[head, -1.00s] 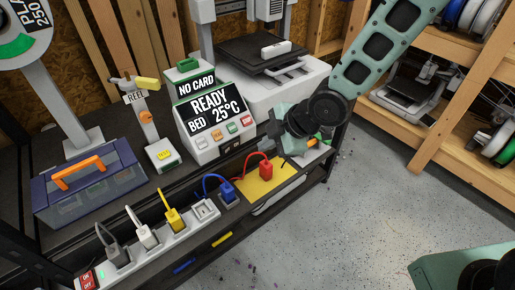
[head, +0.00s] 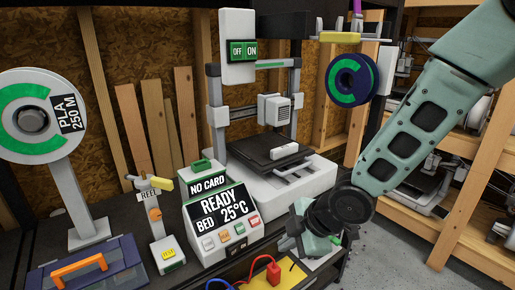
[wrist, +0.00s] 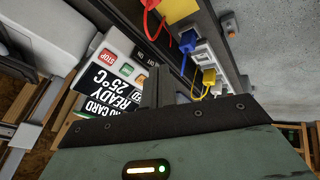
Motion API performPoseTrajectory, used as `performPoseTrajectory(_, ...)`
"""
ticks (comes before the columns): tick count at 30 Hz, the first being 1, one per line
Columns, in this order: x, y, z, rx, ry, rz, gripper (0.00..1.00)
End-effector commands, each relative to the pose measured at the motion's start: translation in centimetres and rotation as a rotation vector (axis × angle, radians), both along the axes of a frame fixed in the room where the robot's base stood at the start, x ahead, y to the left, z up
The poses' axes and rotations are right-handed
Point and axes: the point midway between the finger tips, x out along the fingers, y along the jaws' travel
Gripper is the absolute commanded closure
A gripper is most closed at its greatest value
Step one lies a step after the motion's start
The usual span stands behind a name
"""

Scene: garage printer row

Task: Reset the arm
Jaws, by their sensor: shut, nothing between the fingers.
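My arm (head: 402,145) reaches down from the upper right in the head view, bent at a dark round joint. My gripper (head: 284,244) is at its lower end, just right of the printer's control box (head: 222,215), small and partly hidden by my own arm. In the wrist view its fingers (wrist: 157,88) are together and empty, in front of the control box (wrist: 112,85), which reads READY and 25°C. No contact with the box is clear.
The printer (head: 283,150) stands behind, with a white block on its bed. A spool (head: 353,80) hangs beside it. A blue toolbox (head: 110,255) and reel post (head: 158,225) are left. Plugs and a power strip (wrist: 205,62) show in the wrist view. Wooden shelving (head: 470,180) stands right.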

Motion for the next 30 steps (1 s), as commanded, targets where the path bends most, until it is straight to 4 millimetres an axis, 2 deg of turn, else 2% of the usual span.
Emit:
performPoseTrajectory(1, -1.0, -0.2, 2.0, -0.028, 0.028, -0.052, 1.0)
performPoseTrajectory(5, -5.0, -1.8, 6.3, -0.112, 0.159, -0.296, 1.0)
performPoseTrajectory(9, -10.9, -3.8, 10.9, -0.173, 0.311, -0.594, 1.0)
performPoseTrajectory(12, -15.0, -4.8, 13.4, -0.198, 0.41, -0.773, 1.0)
performPoseTrajectory(16, -19.0, -5.7, 15.4, -0.216, 0.508, -0.936, 1.0)
performPoseTrajectory(18, -20.3, -5.9, 16.0, -0.222, 0.541, -0.987, 1.0)
performPoseTrajectory(21, -21.2, -6.1, 16.3, -0.226, 0.564, -1.022, 1.0)
performPoseTrajectory(30, -21.3, -6.1, 16.2, -0.228, 0.569, -1.027, 1.0)
